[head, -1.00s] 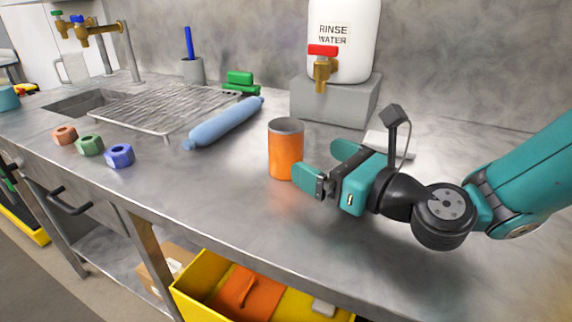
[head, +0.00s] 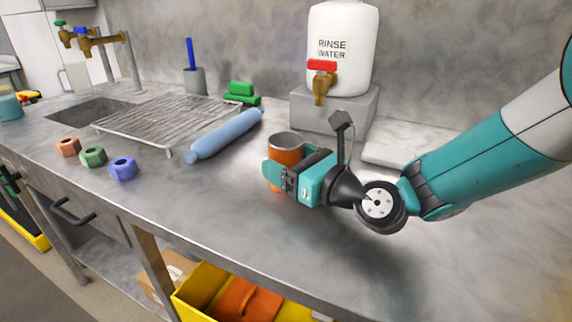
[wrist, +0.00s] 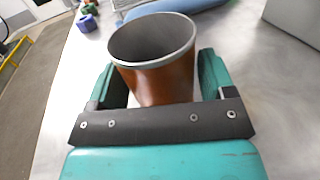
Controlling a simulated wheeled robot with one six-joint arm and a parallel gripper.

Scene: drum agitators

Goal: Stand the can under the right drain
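The orange can (head: 286,153) stands upright on the steel counter in the head view, its grey rim and open top facing up. My gripper (head: 288,168) is around it from the right, low on its side. In the wrist view the can (wrist: 158,75) sits between the two teal fingers of my gripper (wrist: 160,85). A narrow gap shows at the right finger, so the fingers look open and not pressed on the can. The can's lower part is partly hidden by the near finger. I cannot tell which outlet is the right drain.
A rinse water container (head: 343,45) with a red-handled tap (head: 321,80) stands on a grey block (head: 350,108) behind the can. A blue roller (head: 225,135), a wire rack (head: 165,118) and coloured nuts (head: 93,157) lie left. Brass taps (head: 90,42) stand over the sink (head: 90,111).

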